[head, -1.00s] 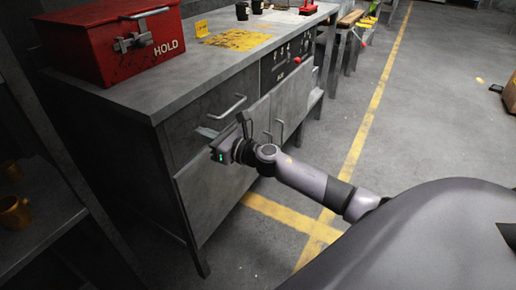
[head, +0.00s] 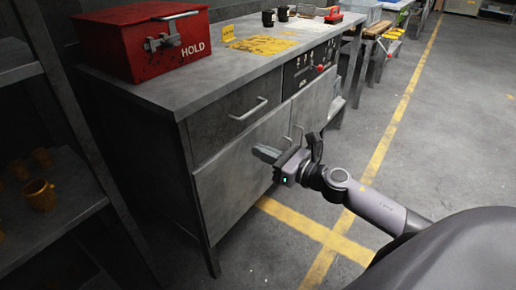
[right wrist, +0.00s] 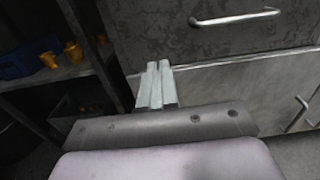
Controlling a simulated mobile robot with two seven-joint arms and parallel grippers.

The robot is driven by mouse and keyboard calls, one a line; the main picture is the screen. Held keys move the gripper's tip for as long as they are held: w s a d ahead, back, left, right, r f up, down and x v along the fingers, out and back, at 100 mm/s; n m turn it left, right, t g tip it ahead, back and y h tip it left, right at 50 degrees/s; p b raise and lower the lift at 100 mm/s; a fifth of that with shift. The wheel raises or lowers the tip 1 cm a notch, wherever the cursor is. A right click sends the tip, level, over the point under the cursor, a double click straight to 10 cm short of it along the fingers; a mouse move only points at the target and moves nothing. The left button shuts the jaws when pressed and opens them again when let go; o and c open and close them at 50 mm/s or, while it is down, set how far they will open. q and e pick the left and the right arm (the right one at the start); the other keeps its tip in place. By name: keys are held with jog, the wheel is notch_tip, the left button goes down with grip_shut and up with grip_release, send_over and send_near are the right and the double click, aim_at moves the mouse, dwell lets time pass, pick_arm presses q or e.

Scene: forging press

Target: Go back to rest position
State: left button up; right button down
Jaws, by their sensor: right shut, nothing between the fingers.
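My right gripper (head: 266,154) is in front of the grey cabinet (head: 232,187), near the top of its lower door and below the drawer handle (head: 248,109). Its fingers are together with nothing between them. In the right wrist view the two pale fingers (right wrist: 156,85) lie side by side, pointing toward the cabinet front. I cannot tell whether the fingertips touch the cabinet. My left gripper is in neither view.
A red box (head: 142,42) marked HOLD, dark mugs (head: 268,18) and a yellow floor-like stencil patch (head: 263,45) are on the cabinet top. A dark shelf with orange mugs (head: 40,194) stands at left. The floor (head: 455,140) at right is clear, with yellow lines.

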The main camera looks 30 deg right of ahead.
jog(key=s+a+f+n+g+h, duration=0.15)
jog(key=s+a+f+n, duration=0.4)
jog(key=n, duration=0.65)
jog(key=s+a+f+n+g+h, duration=0.1)
jog(key=s+a+f+n+g, duration=0.1)
jog(key=s+f+n, duration=0.75)
jog(key=s+a+f+n+g+h, duration=0.2)
jog(key=s+a+f+n, duration=0.3)
jog(key=n, duration=0.9)
pick_arm(q)
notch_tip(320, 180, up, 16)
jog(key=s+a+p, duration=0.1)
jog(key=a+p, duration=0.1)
jog(key=p, duration=1.7)
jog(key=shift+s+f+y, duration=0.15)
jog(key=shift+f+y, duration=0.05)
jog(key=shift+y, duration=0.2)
pick_arm(e)
jog(key=s+d+r+m, duration=0.1)
jog(key=s+d+r, duration=0.1)
jog(key=r, duration=1.5)
jog(key=shift+s+m+g, duration=0.35)
jog(key=shift+s, duration=0.35)
